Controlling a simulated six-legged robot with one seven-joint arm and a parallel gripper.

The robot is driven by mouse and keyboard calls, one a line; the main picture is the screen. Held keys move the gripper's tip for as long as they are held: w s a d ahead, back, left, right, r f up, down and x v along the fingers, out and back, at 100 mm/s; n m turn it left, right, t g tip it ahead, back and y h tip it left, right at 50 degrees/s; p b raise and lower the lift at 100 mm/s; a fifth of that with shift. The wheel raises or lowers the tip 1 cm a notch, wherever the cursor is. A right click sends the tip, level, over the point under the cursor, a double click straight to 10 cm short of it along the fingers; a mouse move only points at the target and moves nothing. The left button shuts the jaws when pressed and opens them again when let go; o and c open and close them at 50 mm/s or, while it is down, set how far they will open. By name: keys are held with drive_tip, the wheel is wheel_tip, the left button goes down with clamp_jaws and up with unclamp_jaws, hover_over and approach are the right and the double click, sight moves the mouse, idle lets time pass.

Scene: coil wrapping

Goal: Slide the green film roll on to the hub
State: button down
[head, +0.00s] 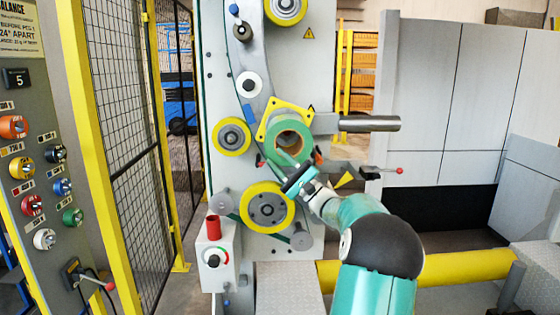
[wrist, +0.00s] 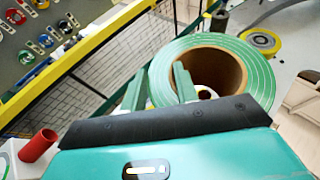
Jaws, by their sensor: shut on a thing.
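In the head view my gripper (head: 286,160) reaches the roll from the lower right. A small pale ring with a dark centre shows low in the bore. The hub is mostly hidden; I cannot tell whether the roll is around it.
A yellow-rimmed roller (head: 267,208) sits just below, another (head: 231,137) to the left. A red cylinder (head: 213,228) tops a control box. A yellow rail (head: 480,267) crosses low right.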

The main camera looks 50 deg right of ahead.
drive_tip(key=shift+s+a+r, duration=0.15)
drive_tip(key=shift+s+a, duration=0.65)
drive_tip(key=shift+a, duration=0.1)
drive_tip(key=shift+y, duration=0.3)
idle(0.4)
